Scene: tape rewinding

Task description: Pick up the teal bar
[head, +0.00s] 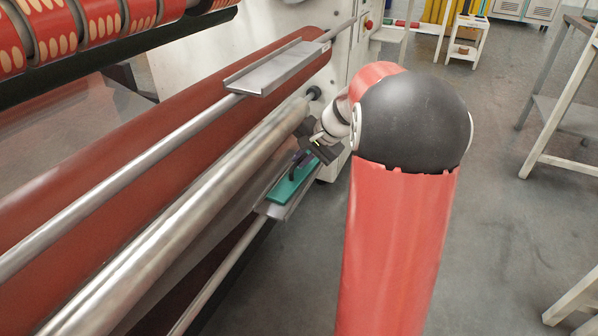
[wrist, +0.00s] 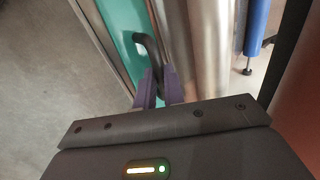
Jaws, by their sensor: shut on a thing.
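The teal bar (head: 291,186) lies on a narrow metal tray (head: 275,211) below the steel roller of the machine. It has a dark arched handle. My gripper (head: 308,157) is at the bar's handle, beside the roller's far end. In the wrist view the teal bar (wrist: 122,30) runs along the left of the roller, and the purple fingertips of my gripper (wrist: 158,88) are closed on its dark handle (wrist: 147,45). The lower end of the bar is hidden behind the gripper body in the wrist view.
The steel roller (head: 190,225) runs close beside my gripper. An upper metal tray (head: 277,68) sits on a rail above. A blue post (wrist: 257,28) shows at the right in the wrist view. The grey floor (head: 500,230) at right is open, with white-legged tables (head: 560,110) beyond.

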